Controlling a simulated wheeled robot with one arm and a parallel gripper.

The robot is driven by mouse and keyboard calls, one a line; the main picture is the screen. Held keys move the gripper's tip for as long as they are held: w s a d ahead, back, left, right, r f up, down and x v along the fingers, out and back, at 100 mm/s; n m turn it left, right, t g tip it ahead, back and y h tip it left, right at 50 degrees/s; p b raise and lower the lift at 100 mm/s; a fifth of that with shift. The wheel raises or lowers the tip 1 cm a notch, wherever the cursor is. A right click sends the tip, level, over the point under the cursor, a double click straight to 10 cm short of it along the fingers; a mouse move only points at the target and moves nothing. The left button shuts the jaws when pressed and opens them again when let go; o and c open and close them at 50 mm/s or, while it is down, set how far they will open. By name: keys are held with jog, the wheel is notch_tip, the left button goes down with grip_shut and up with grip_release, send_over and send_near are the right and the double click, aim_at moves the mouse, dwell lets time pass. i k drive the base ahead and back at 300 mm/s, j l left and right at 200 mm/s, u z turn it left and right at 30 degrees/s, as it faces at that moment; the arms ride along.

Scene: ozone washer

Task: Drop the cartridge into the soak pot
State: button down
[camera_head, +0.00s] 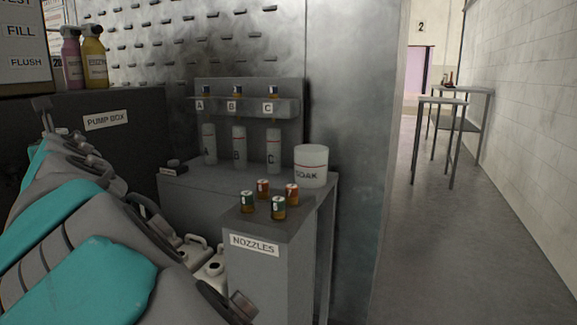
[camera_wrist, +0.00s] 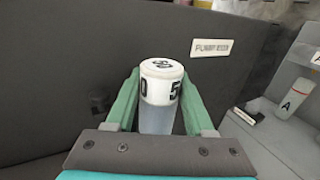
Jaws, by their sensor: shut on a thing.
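In the wrist view my gripper (camera_wrist: 161,108) is shut on a cartridge (camera_wrist: 160,84). It has a white cap marked 50 and a pale, translucent body, and its lower part is hidden by my gripper's body. The dark pump box (camera_wrist: 65,60) is behind it. In the head view the soak pot (camera_head: 311,167) is white, labelled SOAK, and stands upright at the right end of the grey bench. My arm fills the lower left of the head view; the gripper and the held cartridge cannot be made out there. The pot's inside is hidden.
Cylinders A (camera_head: 209,144), B (camera_head: 239,147) and C (camera_head: 273,151) stand below a rack (camera_head: 245,106) at the back of the bench. Several small nozzles (camera_head: 279,208) sit on the NOZZLES stand (camera_head: 270,275) in front of the pot. White jugs (camera_head: 208,267) stand lower left of it.

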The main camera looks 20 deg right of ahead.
aim_at(312, 180)
jog(key=l+z, duration=0.3)
jog(key=l, duration=0.55)
jog(key=i+l+z, duration=0.1)
jog(key=l+z, duration=0.2)
jog(key=l, duration=0.55)
